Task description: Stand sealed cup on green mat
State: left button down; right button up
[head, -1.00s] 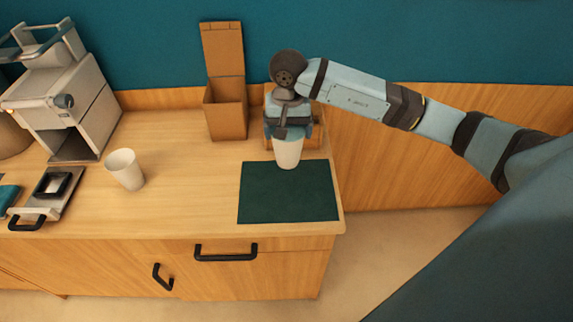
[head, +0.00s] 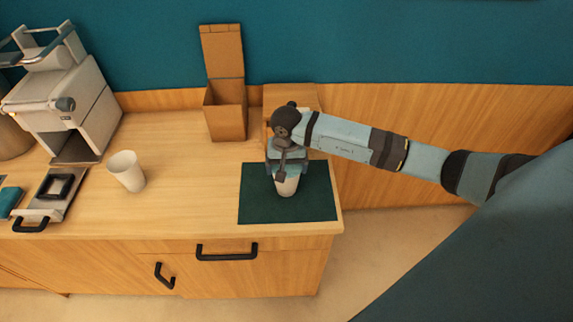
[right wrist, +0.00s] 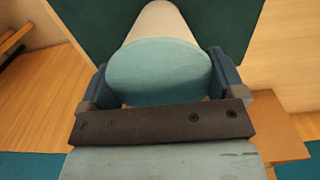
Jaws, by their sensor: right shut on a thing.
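The sealed cup (head: 286,187) is white with a flat teal lid. In the head view it is over the middle of the dark green mat (head: 255,210); whether its base touches the mat I cannot tell. My right gripper (head: 286,170) is shut on the cup near its top and hides much of it. In the right wrist view the teal lid (right wrist: 158,72) lies between the two blue fingers, with the green mat (right wrist: 95,20) beyond. My left gripper is not in view.
An open white cup (head: 127,171) stands on the counter to the left. An open brown box (head: 226,112) and another box (head: 300,95) stand at the back. A grey machine (head: 70,105) and a small tray device (head: 48,195) are far left. The mat lies near the counter's right front edge.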

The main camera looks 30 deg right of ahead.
jog(key=shift+f, duration=0.2)
jog(key=o, duration=1.3)
jog(key=shift+o, duration=0.2)
jog(key=shift+r, duration=0.1)
